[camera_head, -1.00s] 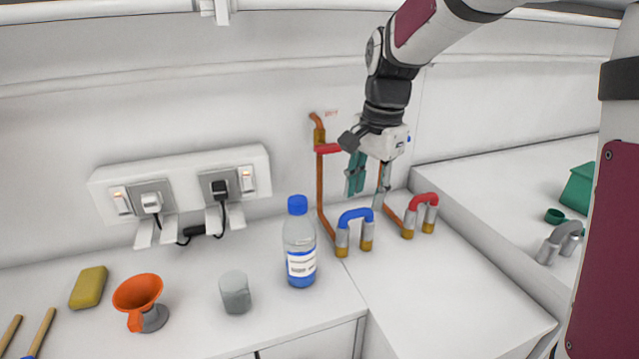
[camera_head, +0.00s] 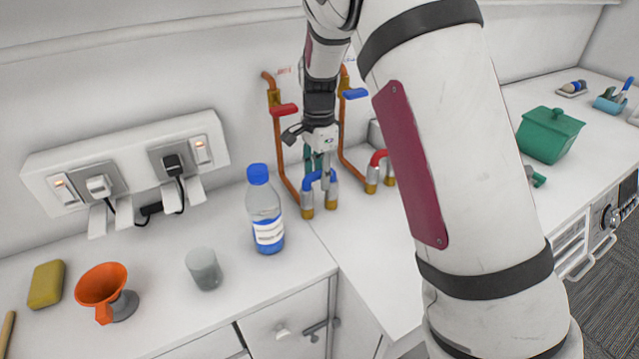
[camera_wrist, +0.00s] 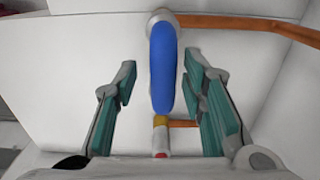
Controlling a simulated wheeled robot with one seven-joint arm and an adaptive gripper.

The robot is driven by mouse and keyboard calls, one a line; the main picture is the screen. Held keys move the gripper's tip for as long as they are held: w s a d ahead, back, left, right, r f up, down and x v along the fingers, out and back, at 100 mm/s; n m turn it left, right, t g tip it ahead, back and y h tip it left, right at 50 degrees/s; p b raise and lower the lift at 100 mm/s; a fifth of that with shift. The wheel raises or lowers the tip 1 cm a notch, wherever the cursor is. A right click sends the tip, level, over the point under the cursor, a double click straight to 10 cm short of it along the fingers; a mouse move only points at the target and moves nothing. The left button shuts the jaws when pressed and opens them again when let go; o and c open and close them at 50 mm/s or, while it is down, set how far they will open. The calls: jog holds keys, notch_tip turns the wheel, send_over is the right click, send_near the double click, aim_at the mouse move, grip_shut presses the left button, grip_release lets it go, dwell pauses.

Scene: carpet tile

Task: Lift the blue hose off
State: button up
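The blue hose (camera_head: 318,179) is a short bent piece between two grey and brass end fittings (camera_head: 307,206) on the white counter. In the wrist view the blue hose (camera_wrist: 162,68) runs lengthwise between my open fingers, with clear gaps on both sides. My gripper (camera_head: 318,165) is right above the hose in the head view, its fingers pointing down. It also shows in the wrist view (camera_wrist: 162,90), open and empty, with a teal pad on each finger. Its fingertips partly cover the hose in the head view.
A red hose (camera_head: 377,158) stands close to the right, partly hidden by my arm. Copper pipes (camera_head: 279,150) rise behind. A clear bottle (camera_head: 264,212) stands to the left, with a grey cup (camera_head: 203,268) and orange funnel (camera_head: 103,288) farther left.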

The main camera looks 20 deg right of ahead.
jog(key=shift+w+d+f+p, duration=0.1)
jog(key=shift+f+p, duration=0.2)
jog(key=shift+f, duration=1.1)
jog(key=shift+w+f+p, duration=0.1)
jog(key=shift+f+p, duration=0.2)
jog(key=shift+f, duration=1.1)
grip_shut()
jog(key=shift+s, duration=0.15)
